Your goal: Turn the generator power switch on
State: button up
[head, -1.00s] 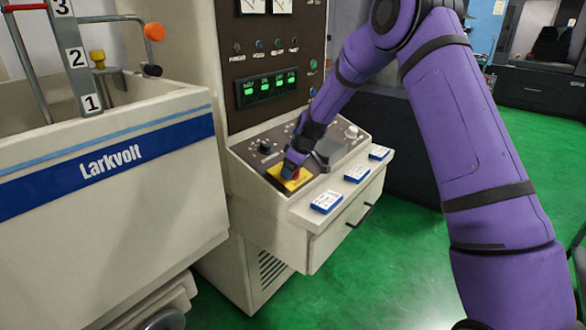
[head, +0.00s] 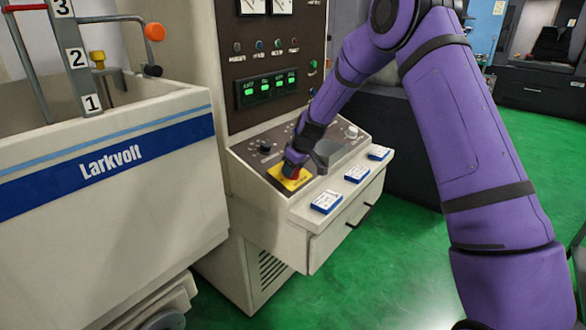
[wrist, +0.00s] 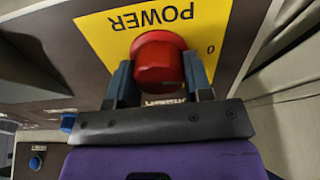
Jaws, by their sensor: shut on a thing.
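The generator power switch is a red knob (wrist: 158,62) on a yellow plate (wrist: 110,38) marked "POWER" and "0" in the wrist view, where the lettering is upside down. In the head view the yellow plate (head: 284,182) lies on the sloped control panel, and the knob is mostly hidden by my gripper. My gripper (wrist: 160,85) is shut on the red knob, with one finger on each side of it. In the head view my gripper (head: 294,163) comes down on the knob from above. Part of the plate's lettering is hidden behind the fingers.
A black knob (head: 265,146) and a pale knob (head: 351,132) are on the same sloped panel. Blue-edged cards (head: 326,202) lie on the ledge in front. Lit green displays (head: 266,88) are above. The Larkvolt tank (head: 150,190) stands at left. Green floor (head: 385,270) is clear at right.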

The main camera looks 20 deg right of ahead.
jog(key=m, duration=0.8)
jog(key=shift+d+f+h, duration=0.1)
jog(key=shift+h, duration=0.2)
jog(key=m, duration=0.4)
jog(key=shift+m, duration=2.2)
jog(key=shift+d, duration=0.1)
jog(key=o, duration=0.9)
